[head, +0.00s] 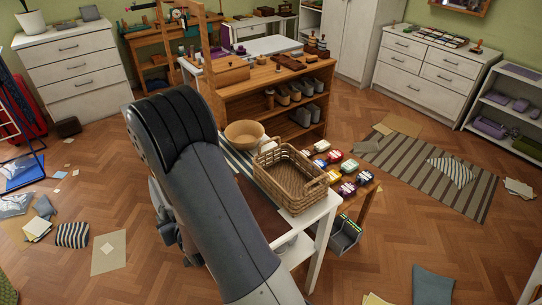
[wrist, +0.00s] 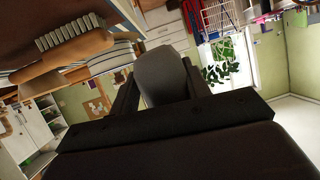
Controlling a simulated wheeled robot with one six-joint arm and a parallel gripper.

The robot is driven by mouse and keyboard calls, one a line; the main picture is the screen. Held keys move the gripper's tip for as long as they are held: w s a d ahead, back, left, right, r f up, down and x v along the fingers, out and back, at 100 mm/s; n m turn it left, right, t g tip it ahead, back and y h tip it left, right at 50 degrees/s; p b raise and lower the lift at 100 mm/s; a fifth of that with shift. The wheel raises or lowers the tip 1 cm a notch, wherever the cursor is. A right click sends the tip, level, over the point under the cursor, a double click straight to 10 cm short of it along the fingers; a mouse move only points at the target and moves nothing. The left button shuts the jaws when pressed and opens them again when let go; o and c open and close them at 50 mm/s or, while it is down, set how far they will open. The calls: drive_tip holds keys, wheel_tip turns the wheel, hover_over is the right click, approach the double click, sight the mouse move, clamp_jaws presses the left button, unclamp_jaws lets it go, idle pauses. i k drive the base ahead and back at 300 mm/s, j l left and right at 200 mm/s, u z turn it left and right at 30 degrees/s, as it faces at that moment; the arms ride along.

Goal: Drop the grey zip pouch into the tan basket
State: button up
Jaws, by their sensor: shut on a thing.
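The tan basket (head: 270,187) is a woven rectangular basket with handles. It stands on the white table in the head view, right of my arm, and its visible inside looks empty. In the wrist view my gripper (wrist: 160,92) is shut on the grey zip pouch (wrist: 162,70), whose rounded grey end sticks out between the two dark fingers. In the head view my own arm hides most of the gripper, and I cannot make out the pouch there. The basket is not seen in the wrist view.
A round tan bowl (head: 244,133) stands just behind the basket on the white table (head: 322,212). Several coloured packets (head: 336,157) lie to the basket's right. A wooden shelf unit (head: 262,95) stands behind. Mats and papers lie on the floor; open floor shows at the lower right.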

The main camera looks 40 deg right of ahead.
sight(286, 184)
drive_tip(key=k+j+u, duration=0.1)
drive_tip(key=k+u, duration=0.3)
drive_tip(key=k, duration=0.2)
drive_tip(key=l+u, duration=0.1)
drive_tip(key=u, duration=0.35)
drive_tip(key=l+u, duration=0.15)
drive_tip(key=u, duration=0.35)
drive_tip(key=l+u, duration=0.1)
drive_tip(key=u, duration=0.35)
drive_tip(key=k+l, duration=0.3)
drive_tip(key=l, duration=0.2)
drive_tip(key=k+l, duration=0.25)
drive_tip(key=l, duration=0.2)
drive_tip(key=k+l, duration=0.3)
drive_tip(key=l, duration=0.2)
drive_tip(key=k+l+u, duration=0.1)
drive_tip(key=k+l, duration=0.15)
drive_tip(key=l, duration=0.25)
